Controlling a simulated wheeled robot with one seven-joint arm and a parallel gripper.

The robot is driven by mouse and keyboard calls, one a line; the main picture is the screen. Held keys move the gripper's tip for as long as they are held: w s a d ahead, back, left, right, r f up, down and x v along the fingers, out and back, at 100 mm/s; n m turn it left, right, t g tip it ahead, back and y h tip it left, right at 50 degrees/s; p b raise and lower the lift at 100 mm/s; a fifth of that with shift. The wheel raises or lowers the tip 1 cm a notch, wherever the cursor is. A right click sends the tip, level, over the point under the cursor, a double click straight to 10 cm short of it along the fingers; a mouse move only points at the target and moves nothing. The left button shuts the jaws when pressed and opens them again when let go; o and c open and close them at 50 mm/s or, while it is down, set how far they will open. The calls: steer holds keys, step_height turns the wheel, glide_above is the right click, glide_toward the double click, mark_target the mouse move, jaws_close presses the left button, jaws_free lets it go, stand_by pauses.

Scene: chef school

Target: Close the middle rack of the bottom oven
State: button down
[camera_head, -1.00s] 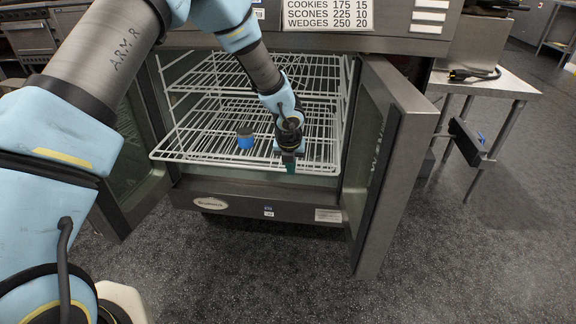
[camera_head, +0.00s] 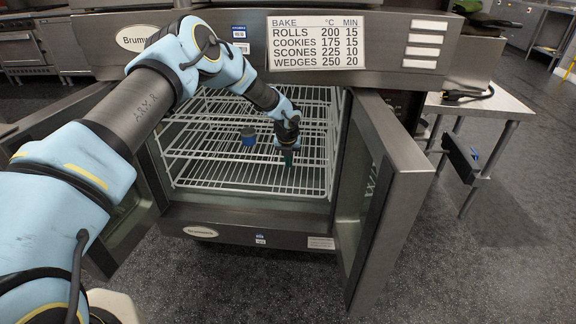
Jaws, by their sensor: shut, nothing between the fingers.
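The bottom oven (camera_head: 250,222) stands with both doors open, the right door (camera_head: 385,190) swung out to the right of the opening. Inside are white wire racks at different heights. The middle rack (camera_head: 190,148) appears to sit back inside the cavity, below an upper rack (camera_head: 205,108). Another rack (camera_head: 220,184) shows lower down, with its front edge near the oven opening. My gripper (camera_head: 288,158) points down at the right half of the opening, in front of the racks. It is shut and empty. Whether its tip touches the middle rack is unclear.
The left door (camera_head: 125,215) is partly behind my arm. A baking-time sign (camera_head: 316,41) hangs above the opening. A metal table (camera_head: 490,102) stands at right. Floor in front is clear.

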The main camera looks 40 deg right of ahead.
steer(key=shift+w+d, duration=0.2)
steer(key=shift+w+d+r, duration=0.1)
steer(key=shift+r, duration=0.05)
